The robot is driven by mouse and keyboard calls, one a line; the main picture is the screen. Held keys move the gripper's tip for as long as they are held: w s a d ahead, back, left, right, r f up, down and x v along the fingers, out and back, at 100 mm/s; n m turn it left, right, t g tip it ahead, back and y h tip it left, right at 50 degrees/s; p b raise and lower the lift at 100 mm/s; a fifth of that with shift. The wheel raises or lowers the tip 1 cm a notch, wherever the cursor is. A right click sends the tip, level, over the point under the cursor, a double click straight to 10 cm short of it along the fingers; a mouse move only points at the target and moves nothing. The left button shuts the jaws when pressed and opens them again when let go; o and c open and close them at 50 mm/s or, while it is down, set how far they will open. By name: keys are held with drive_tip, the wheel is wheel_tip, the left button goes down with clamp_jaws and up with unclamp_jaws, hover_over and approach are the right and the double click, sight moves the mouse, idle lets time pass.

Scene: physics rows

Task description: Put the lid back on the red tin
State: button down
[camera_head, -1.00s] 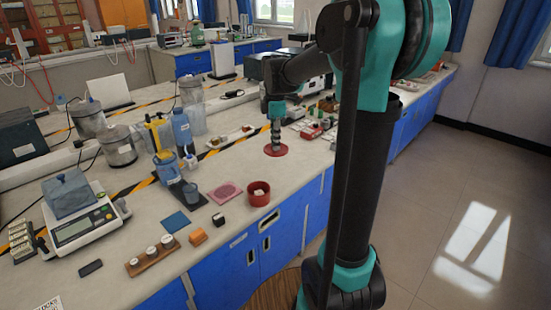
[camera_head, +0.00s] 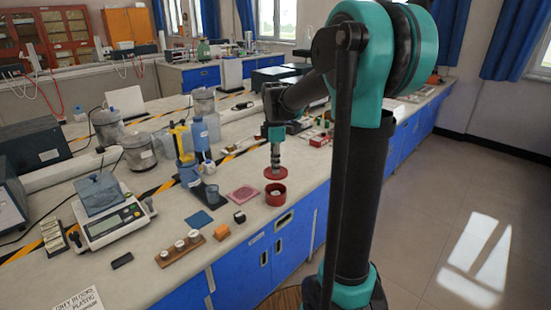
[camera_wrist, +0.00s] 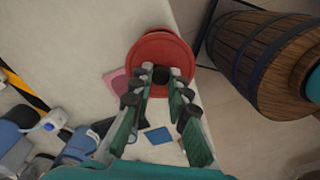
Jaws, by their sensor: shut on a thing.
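The red lid (camera_head: 275,173) is a flat round disc held level under my gripper (camera_head: 275,163). The gripper points down and its fingers are shut on the top of the lid. The open red tin (camera_head: 275,197) stands on the bench near the front edge, with something pale inside. In the head view the lid appears just above the tin, with part of the tin's opening still showing below it. In the wrist view the lid (camera_wrist: 152,48) lies beyond my fingertips (camera_wrist: 160,76).
A wooden barrel (camera_wrist: 262,55) stands beyond the bench edge.

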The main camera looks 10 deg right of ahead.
drive_tip(key=shift+f, duration=3.1)
drive_tip(key=shift+f, duration=0.15)
drive_tip(key=c, duration=1.4)
unclamp_jaws()
drive_tip(key=shift+o, duration=0.3)
drive_tip(key=o, duration=0.4)
drive_tip(key=shift+o, duration=0.2)
drive_tip(key=shift+r, duration=3.5)
